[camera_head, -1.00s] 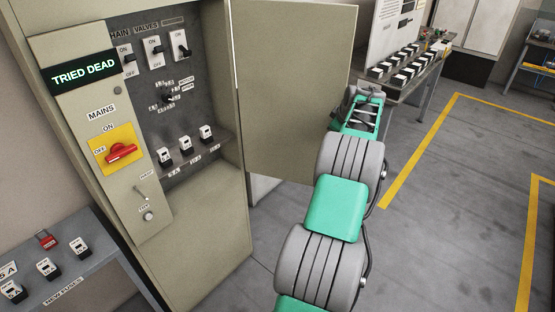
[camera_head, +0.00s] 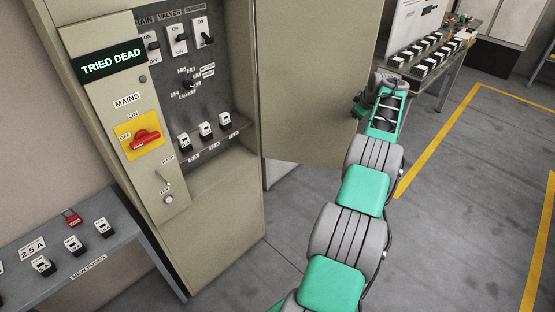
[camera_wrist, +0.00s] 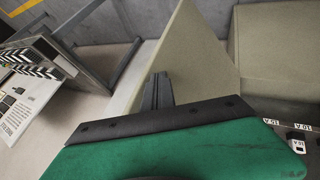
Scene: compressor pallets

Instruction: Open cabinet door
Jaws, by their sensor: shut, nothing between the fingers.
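The cabinet (camera_head: 215,225) stands at the left in the head view, with its inner panel exposed. Its beige door (camera_head: 310,80) is swung out to the right, well away from the frame. My gripper (camera_head: 358,108) is at the door's outer edge, partly hidden by my arm. Nothing is seen between the fingers. I cannot tell whether they touch the door.
A bench (camera_head: 66,245) with fuses and a red padlock (camera_head: 72,217) is at the lower left. A table (camera_head: 450,65) with rows of fuses stands behind the door. The floor (camera_head: 440,200) at the right, with yellow lines, is clear.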

